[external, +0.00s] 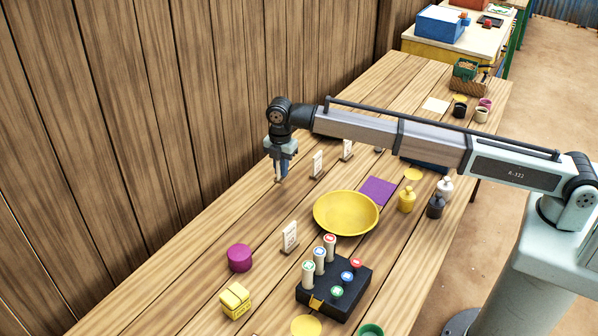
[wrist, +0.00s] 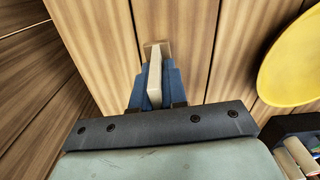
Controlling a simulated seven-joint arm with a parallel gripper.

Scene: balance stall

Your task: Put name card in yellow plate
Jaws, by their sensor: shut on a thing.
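My gripper (external: 282,168) is near the wall side of the table, left of and beyond the yellow plate (external: 346,226). It is shut on a name card, a thin whitish card that shows edge-on between the blue fingers in the wrist view (wrist: 154,82), with a tan foot at its end. In the external view the card is mostly hidden by the fingers, and I cannot tell whether it touches the table. The plate looks empty; its edge shows at the right of the wrist view (wrist: 292,62). Other white cards (external: 317,164) (external: 290,237) stand upright on the table.
A black box with pegs and coloured discs (external: 334,288) stands in front of the plate. A purple cylinder (external: 240,258) and a yellow block (external: 235,300) are at front left. The wooden wall is left.

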